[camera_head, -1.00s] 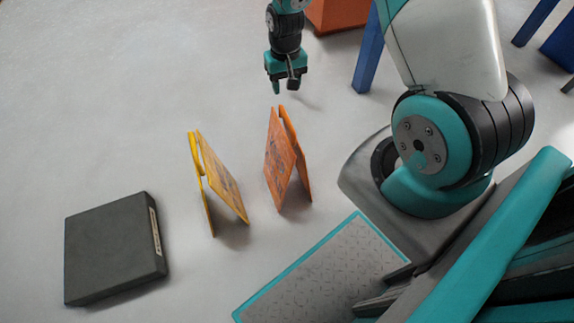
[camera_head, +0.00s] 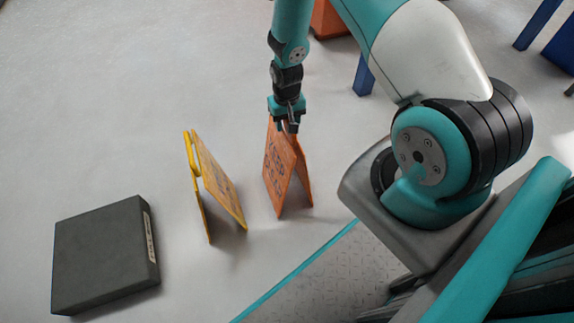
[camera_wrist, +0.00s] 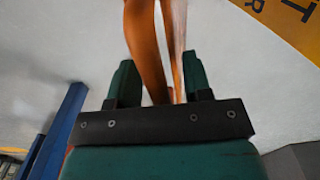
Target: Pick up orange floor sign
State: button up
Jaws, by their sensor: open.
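The orange floor sign (camera_head: 282,172) stands upright on the floor as a folded A-frame, near the middle of the head view. My gripper (camera_head: 287,128) is at its top edge and hides part of it. In the wrist view the sign's two orange panels (camera_wrist: 147,45) run up between the fingers of my gripper (camera_wrist: 156,85). The fingers are open, one on each side of the panels. I cannot tell whether either finger touches the sign.
A yellow floor sign (camera_head: 217,182) stands close on the left; its corner shows in the wrist view (camera_wrist: 288,22). A dark flat box (camera_head: 104,256) lies farther left. An orange object (camera_head: 332,20) and blue posts (camera_head: 363,76) stand behind. Floor at the far left is clear.

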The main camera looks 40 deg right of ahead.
jog(key=shift+f, duration=0.3)
grip_shut()
jog(key=shift+r, duration=0.1)
